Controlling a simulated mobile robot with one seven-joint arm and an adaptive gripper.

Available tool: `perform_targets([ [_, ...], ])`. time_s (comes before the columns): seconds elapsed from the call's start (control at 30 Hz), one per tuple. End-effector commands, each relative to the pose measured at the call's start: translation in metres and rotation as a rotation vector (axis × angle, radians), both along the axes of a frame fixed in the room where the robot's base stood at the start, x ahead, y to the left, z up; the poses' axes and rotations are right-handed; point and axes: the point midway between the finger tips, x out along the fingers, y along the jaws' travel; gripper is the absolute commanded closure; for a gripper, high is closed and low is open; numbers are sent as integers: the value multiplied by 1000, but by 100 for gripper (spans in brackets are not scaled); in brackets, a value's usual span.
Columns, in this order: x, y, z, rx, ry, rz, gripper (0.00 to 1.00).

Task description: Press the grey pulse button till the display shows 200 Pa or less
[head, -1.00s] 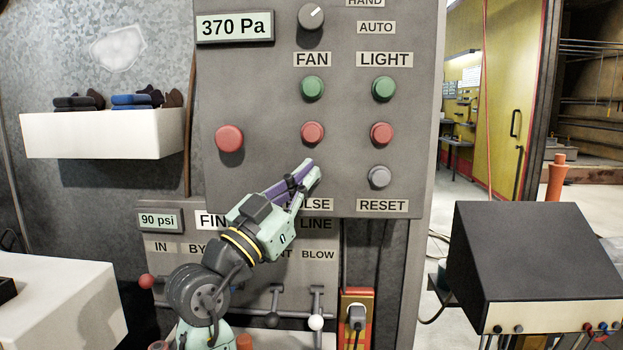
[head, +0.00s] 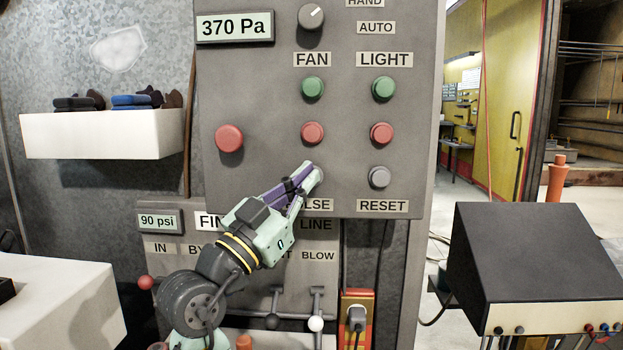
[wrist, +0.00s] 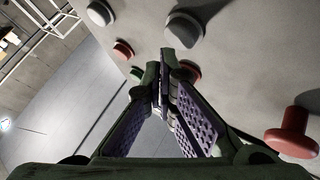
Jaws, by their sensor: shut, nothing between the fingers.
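The display (head: 235,27) at the panel's upper left reads 370 Pa. In the head view my gripper (head: 315,173) is shut and empty, its tips in front of the panel just above the partly covered label ending in "LSE" (head: 318,205). It hides most or all of the grey pulse button there. In the wrist view the grey pulse button (wrist: 183,29) shows just beyond the closed fingertips (wrist: 163,58). Whether the tips touch it, I cannot tell.
The grey reset button (head: 379,177) sits to the right, the red fan button (head: 312,132) above, and a larger red button (head: 229,138) to the left. Below are a 90 psi gauge panel (head: 160,221) and valve levers (head: 316,322). A dark-topped box (head: 535,250) stands at right.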

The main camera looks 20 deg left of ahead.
Motion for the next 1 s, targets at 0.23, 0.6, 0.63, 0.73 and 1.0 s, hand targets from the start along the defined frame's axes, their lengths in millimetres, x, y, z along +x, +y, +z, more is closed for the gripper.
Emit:
perform_targets([
  [0.23, -20, -5, 0, 1, -3, 2, 100],
  [0.6, -47, -13, 0, 1, 0, 0, 100],
  [0.63, -48, -14, 0, 1, 0, 0, 100],
  [0.73, -48, -14, 0, 0, 0, 0, 100],
  [1.0, -48, -14, 0, 0, 0, 0, 100],
])
